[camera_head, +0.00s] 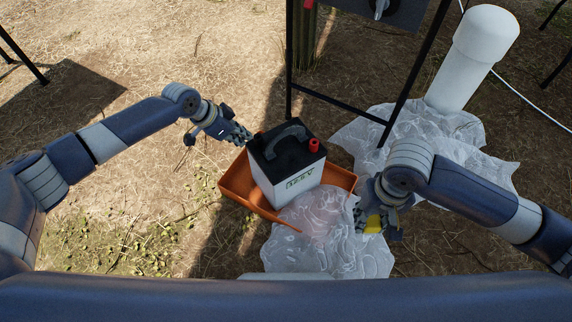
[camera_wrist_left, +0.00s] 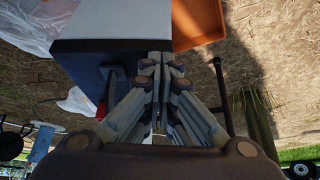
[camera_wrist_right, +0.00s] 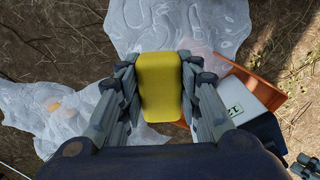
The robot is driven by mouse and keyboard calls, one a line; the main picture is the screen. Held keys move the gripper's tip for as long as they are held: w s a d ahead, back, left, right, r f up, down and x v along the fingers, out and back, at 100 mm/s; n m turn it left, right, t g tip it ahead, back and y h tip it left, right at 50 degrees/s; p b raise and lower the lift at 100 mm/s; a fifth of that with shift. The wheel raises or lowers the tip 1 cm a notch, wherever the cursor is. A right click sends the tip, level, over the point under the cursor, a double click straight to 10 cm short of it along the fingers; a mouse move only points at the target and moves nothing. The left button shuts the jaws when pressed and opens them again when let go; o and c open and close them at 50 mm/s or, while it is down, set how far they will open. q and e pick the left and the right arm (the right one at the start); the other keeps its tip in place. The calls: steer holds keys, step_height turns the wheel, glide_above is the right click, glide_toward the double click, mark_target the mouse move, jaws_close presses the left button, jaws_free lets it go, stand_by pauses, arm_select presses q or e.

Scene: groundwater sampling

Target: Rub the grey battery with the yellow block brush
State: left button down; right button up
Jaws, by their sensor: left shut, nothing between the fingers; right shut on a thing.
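The grey battery (camera_head: 290,184) has a black top, a black handle and a red terminal cap. It stands in an orange tray (camera_head: 232,181) in the head view. My left gripper (camera_head: 243,135) is shut and empty at the left of the battery's black top; whether it touches the battery I cannot tell. My right gripper (camera_wrist_right: 158,85) is shut on the yellow block brush (camera_wrist_right: 159,75), to the right of the battery and over the clear plastic sheet. The brush is mostly hidden in the head view (camera_head: 374,224). Its underside is hidden.
A clear plastic sheet (camera_head: 345,255) lies at the tray's front right, with another part (camera_head: 440,130) behind my right arm. A black frame (camera_head: 345,119) stands behind the battery. A white pipe (camera_head: 470,65) stands at the back right.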

steer(key=shift+r+p, duration=2.85)
steer(key=shift+r, duration=0.2)
steer(key=shift+f, duration=0.1)
